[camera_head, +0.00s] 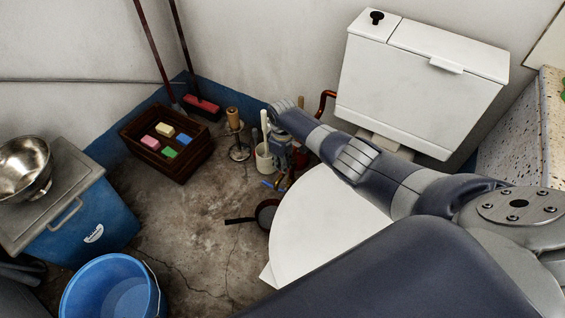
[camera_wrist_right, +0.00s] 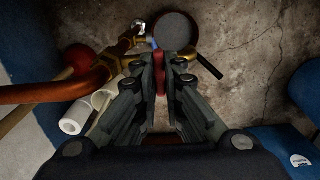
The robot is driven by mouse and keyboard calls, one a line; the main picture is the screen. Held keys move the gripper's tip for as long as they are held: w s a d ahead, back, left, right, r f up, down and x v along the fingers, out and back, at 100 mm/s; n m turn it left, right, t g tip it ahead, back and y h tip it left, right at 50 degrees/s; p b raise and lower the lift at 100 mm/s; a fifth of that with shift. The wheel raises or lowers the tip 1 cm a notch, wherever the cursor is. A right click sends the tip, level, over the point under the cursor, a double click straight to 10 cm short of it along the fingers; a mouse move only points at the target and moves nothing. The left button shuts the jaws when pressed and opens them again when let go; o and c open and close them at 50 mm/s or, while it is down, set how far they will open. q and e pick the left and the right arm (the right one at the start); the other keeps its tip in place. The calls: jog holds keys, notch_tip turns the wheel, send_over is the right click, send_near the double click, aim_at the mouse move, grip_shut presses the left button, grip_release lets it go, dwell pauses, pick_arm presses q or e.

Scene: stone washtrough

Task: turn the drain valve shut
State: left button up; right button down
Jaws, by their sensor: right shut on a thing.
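My right gripper (camera_head: 283,168) reaches down to the floor beside the toilet. In the wrist view its fingers (camera_wrist_right: 168,72) are shut on a red handle (camera_wrist_right: 162,74), seen edge-on between the fingertips. Brass valve fittings (camera_wrist_right: 124,50) on a copper pipe (camera_wrist_right: 50,93) lie just left of the fingertips. A small blue lever (camera_wrist_right: 153,43) shows beyond them and also in the head view (camera_head: 267,184). The fingers hide how the red handle joins the brass, so its turn angle cannot be told. My left gripper is not in view.
A round dark pan (camera_head: 267,212) lies on the floor close by. The white toilet lid (camera_head: 310,225) is to the right. A wooden crate (camera_head: 185,166), a blue bucket (camera_head: 110,290) and a blue cooler (camera_head: 95,225) stand left. Bare floor lies between.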

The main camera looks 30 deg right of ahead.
jog(key=c, duration=1.7)
grip_release()
jog(key=shift+r, duration=0.1)
notch_tip(320, 180, up, 12)
